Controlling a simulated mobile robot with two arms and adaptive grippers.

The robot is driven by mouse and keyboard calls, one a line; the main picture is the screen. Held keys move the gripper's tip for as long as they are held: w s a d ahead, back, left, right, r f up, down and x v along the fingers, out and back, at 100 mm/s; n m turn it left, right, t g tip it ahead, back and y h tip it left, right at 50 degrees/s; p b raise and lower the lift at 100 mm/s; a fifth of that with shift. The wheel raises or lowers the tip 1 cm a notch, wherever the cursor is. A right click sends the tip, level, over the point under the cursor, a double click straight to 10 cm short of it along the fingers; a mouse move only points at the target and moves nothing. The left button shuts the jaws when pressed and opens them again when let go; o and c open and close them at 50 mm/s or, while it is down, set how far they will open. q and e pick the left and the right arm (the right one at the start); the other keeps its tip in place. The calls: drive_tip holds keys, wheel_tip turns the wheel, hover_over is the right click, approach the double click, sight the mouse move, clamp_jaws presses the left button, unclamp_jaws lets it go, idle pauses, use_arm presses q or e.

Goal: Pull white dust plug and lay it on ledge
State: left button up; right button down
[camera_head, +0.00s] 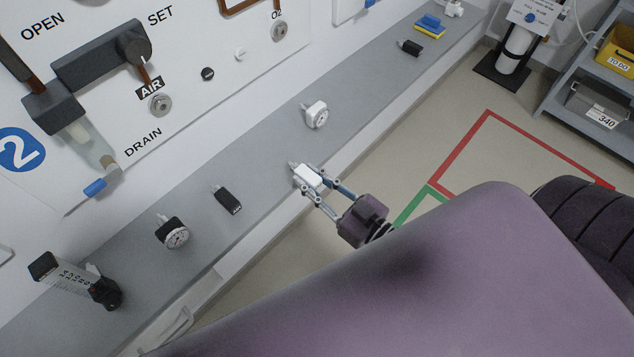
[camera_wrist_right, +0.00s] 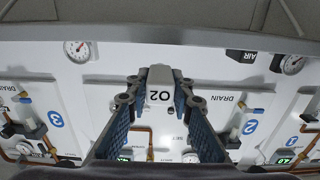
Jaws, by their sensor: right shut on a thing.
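My right gripper (camera_head: 322,192) is shut on a white block (camera_head: 308,175) with a grey tip, over or at the grey ledge (camera_head: 262,172). I cannot tell if the block touches the ledge. In the right wrist view, the block (camera_wrist_right: 160,92) reads "O2" and sits between the two blue-padded fingers (camera_wrist_right: 158,112). A small white plug (camera_head: 240,54) sticks out of the white wall panel, right of a small black one (camera_head: 207,73). The right gripper is well below it and apart from it. I cannot tell which white piece is the dust plug. My left gripper is not in view.
The ledge holds a white gauge (camera_head: 316,115), a black block (camera_head: 228,200), a black-rimmed gauge (camera_head: 173,233) and a flowmeter-like piece (camera_head: 75,280). A black piece (camera_head: 410,47) and a blue-yellow piece (camera_head: 430,25) lie farther along. Bare ledge shows between them.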

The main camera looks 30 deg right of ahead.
sight(277, 163)
drive_tip(key=b+x, duration=0.1)
drive_tip(key=x, duration=0.2)
drive_tip(key=f+b+x, duration=0.1)
drive_tip(key=x, duration=0.3)
drive_tip(key=b+x, duration=0.2)
drive_tip(key=x, duration=0.2)
drive_tip(key=shift+f, duration=0.15)
drive_tip(key=shift+w+a+f, duration=0.15)
drive_tip(key=shift+w, duration=0.05)
drive_tip(key=shift+s+f, duration=0.1)
drive_tip(key=shift+f, duration=0.25)
drive_tip(key=c, duration=1.6)
unclamp_jaws()
drive_tip(key=shift+s, duration=0.1)
drive_tip(key=v, duration=1.2)
